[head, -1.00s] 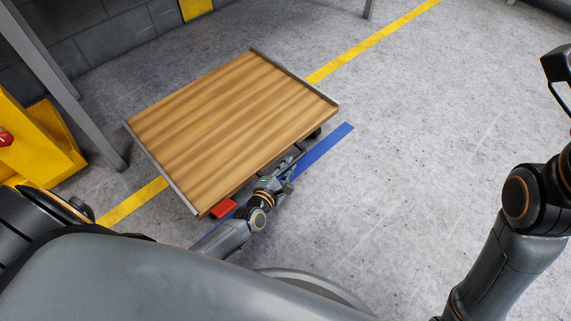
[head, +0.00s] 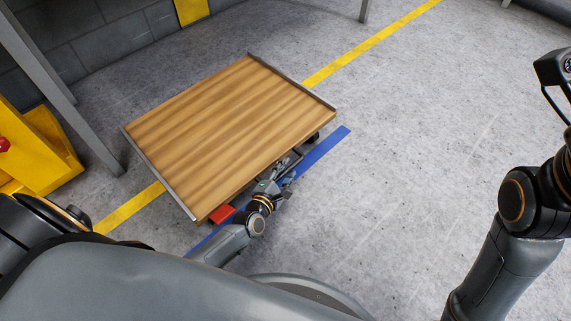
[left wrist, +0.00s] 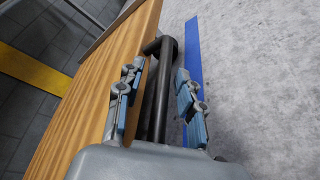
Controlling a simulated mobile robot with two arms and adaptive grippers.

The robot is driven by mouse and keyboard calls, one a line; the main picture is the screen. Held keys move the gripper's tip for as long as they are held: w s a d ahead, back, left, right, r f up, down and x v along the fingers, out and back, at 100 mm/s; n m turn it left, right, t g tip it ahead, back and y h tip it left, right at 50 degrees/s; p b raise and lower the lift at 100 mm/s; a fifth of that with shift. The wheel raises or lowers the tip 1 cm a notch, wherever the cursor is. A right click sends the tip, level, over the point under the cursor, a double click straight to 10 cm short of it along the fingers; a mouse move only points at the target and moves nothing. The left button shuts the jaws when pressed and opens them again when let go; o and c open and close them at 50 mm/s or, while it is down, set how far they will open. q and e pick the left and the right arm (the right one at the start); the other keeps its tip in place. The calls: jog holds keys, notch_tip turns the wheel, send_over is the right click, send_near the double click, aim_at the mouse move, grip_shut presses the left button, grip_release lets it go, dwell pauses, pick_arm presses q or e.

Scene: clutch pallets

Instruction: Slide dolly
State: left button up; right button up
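The dolly (head: 225,125) has a flat wooden top with grey metal edging at two ends and stands on the floor left of centre in the head view. A red part (head: 222,214) sticks out under its near corner. My left gripper (head: 283,178) is at the dolly's near long side. In the left wrist view, the gripper (left wrist: 160,100) has its blue-padded fingers apart, one on each side of a dark bar (left wrist: 156,105) beside the wooden edge (left wrist: 95,95). Gaps show between fingers and bar. My right arm is at the right edge; its fingers are not visible.
A blue floor strip (head: 325,147) runs along the dolly's near side. A yellow floor line (head: 375,50) passes beneath it. A yellow structure (head: 40,150) and a grey post (head: 90,130) stand at the left. The floor (head: 420,150) to the right is clear.

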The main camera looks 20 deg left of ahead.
pick_arm(q)
notch_tip(320, 180, up, 10)
jog(key=shift+f, duration=0.2)
dwell(0.6)
